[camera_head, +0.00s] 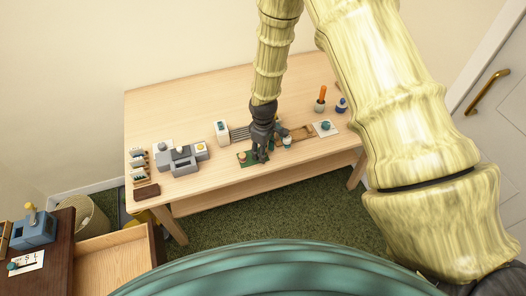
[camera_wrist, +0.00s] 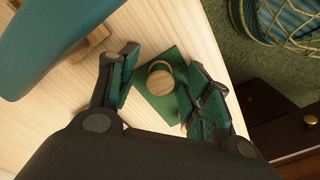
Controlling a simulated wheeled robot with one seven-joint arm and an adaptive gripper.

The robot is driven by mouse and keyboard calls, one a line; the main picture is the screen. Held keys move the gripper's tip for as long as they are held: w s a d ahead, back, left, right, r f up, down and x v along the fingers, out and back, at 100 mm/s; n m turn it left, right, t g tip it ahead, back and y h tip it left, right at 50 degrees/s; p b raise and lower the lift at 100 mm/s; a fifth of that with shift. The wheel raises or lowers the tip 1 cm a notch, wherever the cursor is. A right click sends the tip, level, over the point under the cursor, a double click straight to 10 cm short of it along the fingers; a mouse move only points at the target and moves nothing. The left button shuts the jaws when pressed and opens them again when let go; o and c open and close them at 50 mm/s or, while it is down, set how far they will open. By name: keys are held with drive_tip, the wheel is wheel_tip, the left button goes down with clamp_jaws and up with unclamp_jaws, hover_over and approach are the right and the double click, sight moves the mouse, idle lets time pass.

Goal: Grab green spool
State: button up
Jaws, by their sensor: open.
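A green spool (camera_wrist: 159,68) with a round pale wooden end stands on a dark green mat (camera_wrist: 172,107) in the wrist view. My gripper (camera_wrist: 161,72) is open, with one teal-padded finger on each side of the spool. Neither finger visibly touches it. In the head view my gripper (camera_head: 260,157) points down near the front edge of the table, over the mat (camera_head: 245,162). The spool is too small and too covered by the fingers to make out clearly there.
The light wooden table (camera_head: 185,105) also bears a grey device (camera_head: 181,160) to the left, a white card with a teal piece (camera_head: 325,127) to the right and an orange-handled tool (camera_head: 322,93). A small whitish item (camera_head: 287,141) stands close right of my gripper.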

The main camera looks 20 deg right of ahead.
drive_tip(key=c, duration=0.9)
drive_tip(key=shift+o, duration=0.2)
drive_tip(key=shift+r, duration=0.15)
